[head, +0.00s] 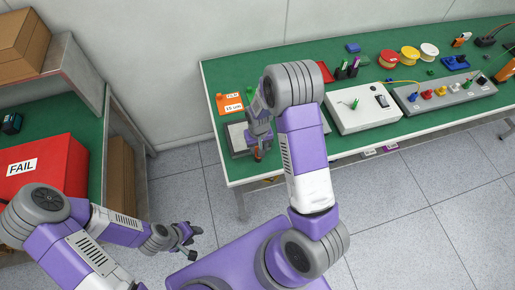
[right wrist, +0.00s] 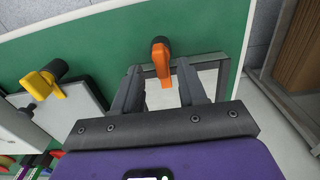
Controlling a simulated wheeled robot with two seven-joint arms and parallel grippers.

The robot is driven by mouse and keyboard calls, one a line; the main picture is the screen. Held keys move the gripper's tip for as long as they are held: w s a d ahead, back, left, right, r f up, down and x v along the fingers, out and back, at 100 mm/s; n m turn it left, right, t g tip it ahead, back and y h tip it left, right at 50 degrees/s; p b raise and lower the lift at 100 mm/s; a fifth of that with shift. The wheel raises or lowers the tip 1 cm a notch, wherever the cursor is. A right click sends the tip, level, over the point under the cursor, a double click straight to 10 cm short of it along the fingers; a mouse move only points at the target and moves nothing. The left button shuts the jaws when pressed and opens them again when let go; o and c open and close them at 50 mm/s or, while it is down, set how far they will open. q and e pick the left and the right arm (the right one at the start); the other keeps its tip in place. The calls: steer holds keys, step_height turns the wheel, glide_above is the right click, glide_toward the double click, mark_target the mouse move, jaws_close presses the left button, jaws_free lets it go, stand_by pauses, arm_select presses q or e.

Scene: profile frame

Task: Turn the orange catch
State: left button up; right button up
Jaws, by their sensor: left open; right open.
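The orange catch (right wrist: 162,66) shows in the right wrist view, a lever on a round knob at the edge of the grey profile frame (right wrist: 222,72). My right gripper (right wrist: 160,76) is open, with a finger on either side of the lever and gaps between. I cannot tell how deep the lever sits between the fingers. In the head view, the right gripper (head: 257,146) is over the frame (head: 236,140) at the table's near left corner and hides much of it. My left gripper (head: 188,240) is open and empty over the floor, away from the table.
A yellow lever (right wrist: 40,82) shows in the right wrist view. A red FAIL bin (head: 42,165) sits on the left shelf.

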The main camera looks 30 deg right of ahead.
steer(key=shift+w+f, duration=0.1)
steer(key=shift+f, duration=1.3)
jaws_close()
